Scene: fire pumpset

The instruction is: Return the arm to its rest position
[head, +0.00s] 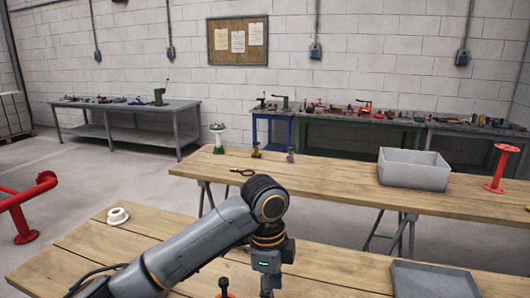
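My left arm (205,242) comes in from the lower left over the near wooden table. It bends at a dark joint (265,198) and then points down. Only what looks like the top of my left gripper (267,284) shows at the bottom edge. Its fingers are cut off, so I cannot see whether it is open or holds anything. My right arm and gripper are not in view.
The far table (320,180) bears a grey bin (413,168), a red flanged part (500,168) and small fittings. Red pipework (25,208) stands left.

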